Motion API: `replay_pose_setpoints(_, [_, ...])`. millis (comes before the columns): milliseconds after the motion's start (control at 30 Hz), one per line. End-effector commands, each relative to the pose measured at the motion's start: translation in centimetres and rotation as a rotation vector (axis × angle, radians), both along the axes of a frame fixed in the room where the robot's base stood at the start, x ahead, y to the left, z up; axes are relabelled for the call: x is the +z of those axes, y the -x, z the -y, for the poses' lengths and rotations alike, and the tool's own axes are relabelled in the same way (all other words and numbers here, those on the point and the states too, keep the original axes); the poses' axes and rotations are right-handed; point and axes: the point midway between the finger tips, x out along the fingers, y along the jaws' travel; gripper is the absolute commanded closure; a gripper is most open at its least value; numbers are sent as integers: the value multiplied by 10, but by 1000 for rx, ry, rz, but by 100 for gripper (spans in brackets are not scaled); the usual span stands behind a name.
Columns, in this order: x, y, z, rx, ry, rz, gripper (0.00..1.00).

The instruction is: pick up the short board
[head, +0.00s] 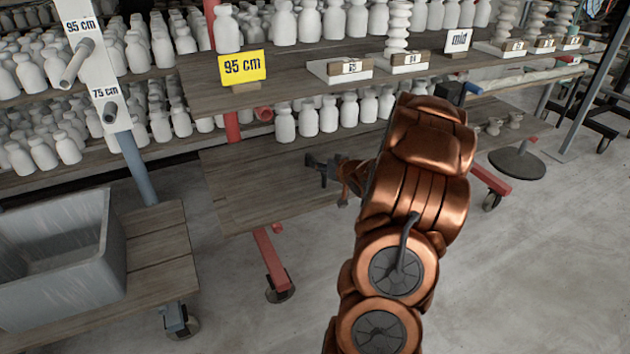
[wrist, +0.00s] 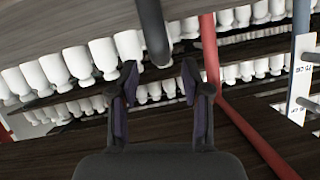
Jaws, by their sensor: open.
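I cannot tell for sure which piece is the short board. Small labelled boards (head: 338,71) lie along the front of the wooden shelf (head: 290,82) in the head view, some with stacked white pieces on them. My gripper (head: 314,168) is below that shelf, over a bare wooden lower deck (head: 245,195), and apart from the small boards. In the wrist view my gripper (wrist: 159,82) has its two dark fingers spread, with nothing between them. No small board can be made out in the wrist view.
White bottles (head: 310,121) crowd the shelves. A red post (wrist: 210,50) and a grey bar (wrist: 153,30) are near my gripper. A grey tub (head: 60,250) stands left. The floor at right is open.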

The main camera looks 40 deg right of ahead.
Motion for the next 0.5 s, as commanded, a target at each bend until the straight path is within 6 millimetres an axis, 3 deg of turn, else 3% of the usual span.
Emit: replay_pose_setpoints(500, [-26, -47, 9, 1, -1, -3, 52])
